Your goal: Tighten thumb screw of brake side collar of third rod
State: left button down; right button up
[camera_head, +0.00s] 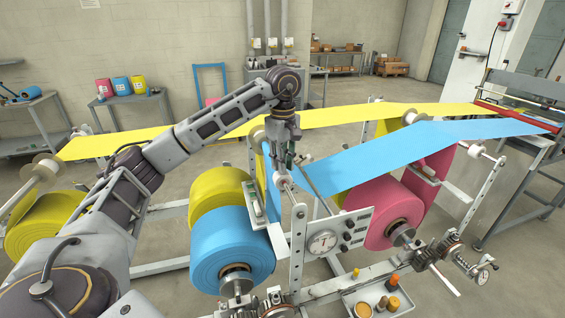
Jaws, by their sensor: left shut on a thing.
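My left gripper (284,168) points down at the near end of a rod in the middle of the machine. Its fingers are shut on a small part at the white collar (284,184), which appears to be the thumb screw. The screw itself is hidden between the fingers, and its turn cannot be seen. The collar sits by the upright post (298,240), above the blue roll (231,250). Another white collar (476,150) shows on a rod at the right. My right gripper is not in view.
A gauge panel (338,232) stands just right of the post. Blue web (375,157) and yellow web (340,117) run close by to the right and behind. A pink roll (383,212) is at the right. A tray (350,303) with small knobs is at the front.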

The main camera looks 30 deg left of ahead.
pick_arm(q)
jog(key=shift+m, duration=0.4)
jog(key=c, duration=1.3)
grip_release()
jog(key=shift+c, duration=0.2)
jog(key=shift+r, duration=0.2)
notch_tip(320, 180, up, 12)
jog(key=shift+f, duration=0.2)
dwell(0.7)
dwell(0.4)
jog(key=shift+d+f, duration=0.1)
